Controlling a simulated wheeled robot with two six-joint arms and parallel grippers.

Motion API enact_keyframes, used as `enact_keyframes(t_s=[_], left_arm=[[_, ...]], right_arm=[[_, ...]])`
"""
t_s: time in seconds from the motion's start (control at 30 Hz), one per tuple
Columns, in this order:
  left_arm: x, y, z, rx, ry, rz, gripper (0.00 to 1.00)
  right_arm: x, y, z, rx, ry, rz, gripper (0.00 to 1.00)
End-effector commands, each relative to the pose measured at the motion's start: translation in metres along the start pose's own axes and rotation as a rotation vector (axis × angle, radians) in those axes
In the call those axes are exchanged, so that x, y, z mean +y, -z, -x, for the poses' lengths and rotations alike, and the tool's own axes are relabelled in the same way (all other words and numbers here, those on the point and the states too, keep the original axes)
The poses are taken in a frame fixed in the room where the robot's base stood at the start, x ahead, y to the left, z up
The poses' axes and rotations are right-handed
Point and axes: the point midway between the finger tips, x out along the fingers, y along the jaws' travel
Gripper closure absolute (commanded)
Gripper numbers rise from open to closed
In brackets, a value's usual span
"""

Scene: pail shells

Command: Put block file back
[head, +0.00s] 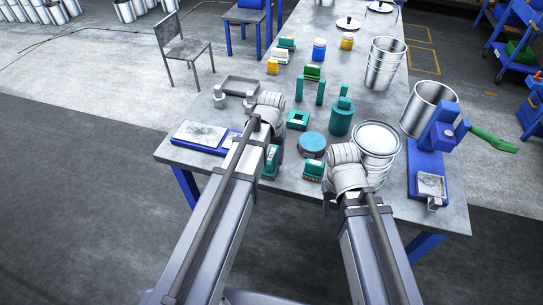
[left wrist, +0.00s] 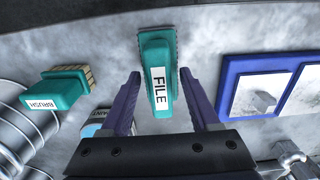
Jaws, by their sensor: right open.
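The block file, a teal block with a white FILE label (left wrist: 160,85), lies on the grey table in the left wrist view. In the head view its teal body (head: 271,162) shows beside my left arm, partly covered. My left gripper (left wrist: 163,98) is open, its two purple fingers either side of the file's near part, with gaps between them and the block. I cannot tell how far above the table they are. My right gripper (head: 328,202) is open near the table's front edge, mostly hidden by its wrist.
A teal brush block (left wrist: 55,92) lies left of the file; it also shows in the head view (head: 313,170). A blue-framed plate with pale pads (left wrist: 233,80) lies to the right. A metal pail (head: 377,140) and a blue clamp stand (head: 428,165) stand at the right.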

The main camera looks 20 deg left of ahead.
Motion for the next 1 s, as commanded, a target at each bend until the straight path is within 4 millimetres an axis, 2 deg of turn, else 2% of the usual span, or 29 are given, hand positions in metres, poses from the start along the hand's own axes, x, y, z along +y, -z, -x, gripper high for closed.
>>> enact_keyframes(t_s=[0.27, 0.47, 0.67, 1.0], left_arm=[[0.000, 0.000, 0.001, 0.000, 0.000, 0.000, 0.38], [0.000, 0.000, 0.011, 0.000, 0.000, 0.000, 0.38], [0.000, 0.000, 0.034, 0.000, 0.000, 0.000, 0.38], [0.000, 0.000, 0.086, 0.000, 0.000, 0.000, 0.38]], right_arm=[[0.000, 0.000, 0.001, 0.000, 0.000, 0.000, 0.50], [0.001, -0.001, 0.011, 0.000, 0.000, 0.000, 0.50], [0.003, -0.002, 0.034, 0.000, 0.000, 0.000, 0.50], [0.008, -0.005, 0.086, 0.000, 0.000, 0.001, 0.50]])
